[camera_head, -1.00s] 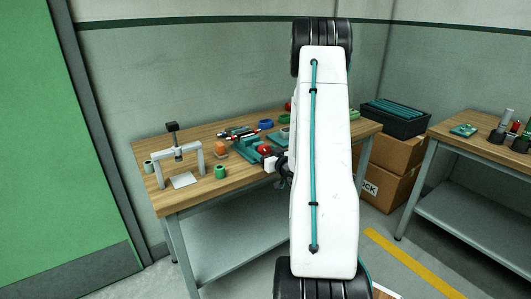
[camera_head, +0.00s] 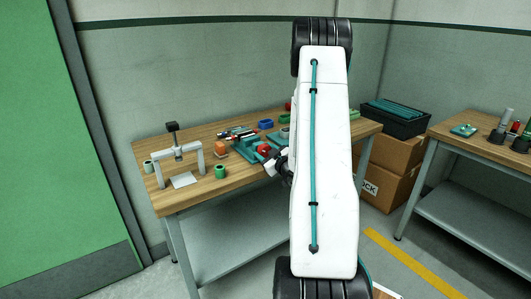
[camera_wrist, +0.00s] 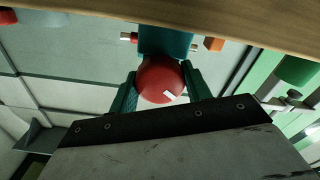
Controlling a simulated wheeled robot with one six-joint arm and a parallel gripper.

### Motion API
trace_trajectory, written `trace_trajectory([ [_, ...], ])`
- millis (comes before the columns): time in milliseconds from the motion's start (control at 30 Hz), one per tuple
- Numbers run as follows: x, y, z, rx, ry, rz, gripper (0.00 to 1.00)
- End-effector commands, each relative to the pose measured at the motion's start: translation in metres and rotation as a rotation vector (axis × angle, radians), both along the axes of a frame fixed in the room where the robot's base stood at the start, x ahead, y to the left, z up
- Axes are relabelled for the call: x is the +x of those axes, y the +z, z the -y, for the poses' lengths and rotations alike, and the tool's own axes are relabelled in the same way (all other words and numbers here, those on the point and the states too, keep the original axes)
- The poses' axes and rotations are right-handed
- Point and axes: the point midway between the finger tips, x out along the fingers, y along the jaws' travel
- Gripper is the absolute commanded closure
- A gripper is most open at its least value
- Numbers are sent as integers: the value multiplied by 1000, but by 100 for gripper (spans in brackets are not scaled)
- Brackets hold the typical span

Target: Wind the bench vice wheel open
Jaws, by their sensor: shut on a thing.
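The bench vice (camera_head: 246,148) is teal and sits at the front edge of the wooden bench. Its red wheel (camera_head: 264,149) faces out from the bench front. In the wrist view the red wheel (camera_wrist: 161,80), with a white mark on its face, lies between my gripper's (camera_wrist: 160,88) two teal fingers. The fingers are closed against its left and right sides. The teal vice body (camera_wrist: 166,41) shows behind the wheel. In the head view my gripper (camera_head: 270,163) is at the wheel, and my arm hides part of the bench to the right.
A grey press-like frame (camera_head: 180,157), a green ring (camera_head: 220,171) and an orange object (camera_head: 221,147) stand on the bench (camera_head: 207,192) left of the vice. Boxes (camera_head: 392,165) and a second bench (camera_head: 480,150) are at right.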

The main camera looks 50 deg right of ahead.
Motion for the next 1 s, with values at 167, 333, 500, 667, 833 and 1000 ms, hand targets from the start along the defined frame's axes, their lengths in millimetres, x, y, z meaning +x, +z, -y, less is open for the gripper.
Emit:
trace_trajectory([
  [167, 0, 0, 0, -156, 0, -54, 75],
  [333, 0, 0, 0, -288, 1, -100, 75],
  [500, 0, 0, 0, -395, 1, -138, 75],
  [667, 0, 0, 0, -464, 1, -162, 75],
  [833, 0, 0, 0, -507, 1, -177, 75],
  [1000, 0, 0, 0, -523, 1, -183, 75],
])
